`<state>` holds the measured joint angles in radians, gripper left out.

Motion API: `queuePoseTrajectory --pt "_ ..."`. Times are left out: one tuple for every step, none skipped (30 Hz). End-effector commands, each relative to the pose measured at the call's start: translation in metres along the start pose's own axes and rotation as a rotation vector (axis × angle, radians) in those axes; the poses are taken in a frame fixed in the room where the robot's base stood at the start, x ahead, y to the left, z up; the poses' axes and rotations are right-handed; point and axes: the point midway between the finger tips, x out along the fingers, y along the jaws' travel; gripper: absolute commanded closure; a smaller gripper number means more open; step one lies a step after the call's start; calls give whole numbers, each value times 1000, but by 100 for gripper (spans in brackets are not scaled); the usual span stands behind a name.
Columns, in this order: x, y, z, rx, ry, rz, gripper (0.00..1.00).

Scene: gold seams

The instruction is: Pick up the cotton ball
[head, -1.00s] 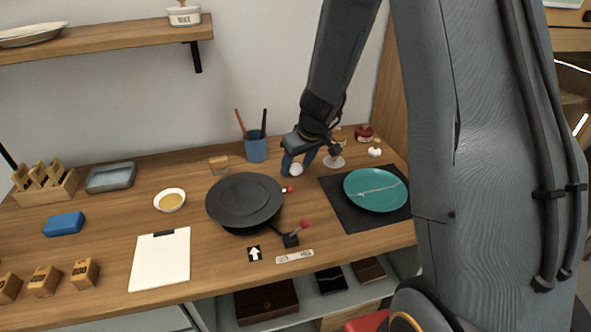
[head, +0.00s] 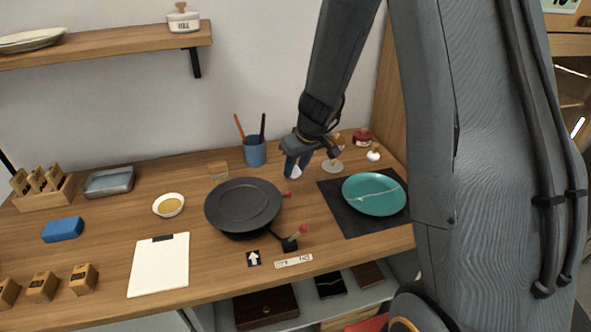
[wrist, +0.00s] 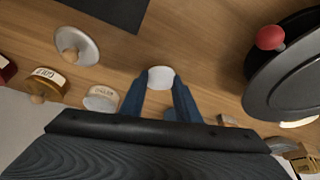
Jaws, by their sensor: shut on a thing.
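The cotton ball (wrist: 160,76) is small, white and rounded, between my fingertips in the wrist view. In the head view only a little of the cotton ball (head: 298,171) shows, mostly hidden by my fingers. My gripper (head: 297,170) has blue fingers pointing down at the back of the workbench, right of the blue pen cup. My gripper (wrist: 160,88) is shut on the cotton ball. I cannot tell whether the ball touches the bench.
A black turntable (head: 243,205) stands front left of my gripper. A teal plate (head: 374,195) lies on a dark mat (head: 343,222) to the right. A white knobbed dish (head: 332,166), jars and the blue cup (head: 255,152) stand close by.

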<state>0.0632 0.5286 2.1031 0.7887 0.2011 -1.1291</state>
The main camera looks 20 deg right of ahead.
Motion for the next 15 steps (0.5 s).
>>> queuePoseTrajectory --pt "-6 0 -3 -1 2 1 94" --pt "-9 0 -4 -2 3 1 94" --pt "-14 0 -6 -2 3 2 94" --pt "-19 0 -8 -2 3 2 94" --pt "-24 0 -10 -2 3 2 94" --pt "-33 0 -14 -3 5 2 94" --pt "-40 0 -18 -3 6 3 94" --pt "-48 0 -20 -4 5 3 94" --pt "-58 1 -26 -3 8 3 94" --pt "-66 0 -29 -3 7 3 94" --pt "-74 1 -32 -3 7 4 94" --pt "-83 1 -36 -3 8 3 94" --pt "-90 1 -39 -3 7 4 94" --pt "-97 1 -42 -3 7 4 94" --pt "-105 1 -45 -3 6 3 94"
